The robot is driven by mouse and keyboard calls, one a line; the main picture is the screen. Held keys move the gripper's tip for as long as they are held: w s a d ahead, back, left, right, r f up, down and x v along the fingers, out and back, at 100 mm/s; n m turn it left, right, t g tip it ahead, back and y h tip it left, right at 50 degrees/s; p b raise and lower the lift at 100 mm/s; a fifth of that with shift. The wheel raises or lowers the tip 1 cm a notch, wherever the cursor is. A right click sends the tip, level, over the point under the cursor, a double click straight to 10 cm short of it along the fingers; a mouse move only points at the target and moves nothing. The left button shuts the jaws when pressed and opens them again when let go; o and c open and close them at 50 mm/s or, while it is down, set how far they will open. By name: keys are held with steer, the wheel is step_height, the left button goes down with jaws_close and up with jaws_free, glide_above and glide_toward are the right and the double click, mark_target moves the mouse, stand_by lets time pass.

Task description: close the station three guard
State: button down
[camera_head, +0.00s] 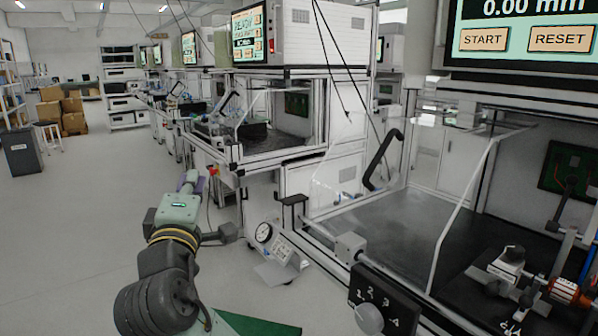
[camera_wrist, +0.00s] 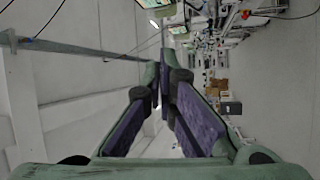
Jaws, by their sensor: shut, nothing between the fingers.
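My gripper (camera_head: 193,184) is in the lower left of the head view, over the floor of the aisle and left of the stations, apart from them. In the wrist view its purple-padded fingers (camera_wrist: 165,95) are shut and hold nothing. The nearest station has a clear guard panel with a pale edge (camera_head: 462,217), standing out at an angle, and a black bar handle (camera_head: 383,160). The front of this station shows open to its dark work bed. A farther station has a similar clear panel edge (camera_head: 245,108). I cannot read which station is number three.
Boxes (camera_head: 62,106) stand far left.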

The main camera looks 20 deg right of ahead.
steer(key=s+d+f+m+g+h, duration=0.1)
steer(key=d+g+h, duration=0.2)
steer(key=d, duration=0.4)
steer(key=s+d+f+m+g+h+p, duration=0.1)
steer(key=s+d+f+g+h, duration=0.15)
steer(key=d, duration=0.45)
steer(key=d+m+g+h, duration=0.15)
steer(key=d+h, duration=0.25)
steer(key=d, duration=0.4)
steer(key=shift+g+y, duration=0.25)
steer(key=shift+g, duration=0.05)
steer(key=w+d+p, duration=0.1)
steer(key=d, duration=0.1)
steer(key=w+d+p, duration=0.1)
steer(key=d, duration=0.2)
steer(key=w+d+p, duration=0.1)
steer(key=w+d, duration=0.1)
steer(key=shift+d+f+p, duration=0.15)
steer(key=shift+d+p, duration=0.15)
steer(key=shift+p, duration=0.1)
steer(key=shift+s+d, duration=0.2)
steer(key=shift+s, duration=0.2)
steer(key=shift+d, duration=0.1)
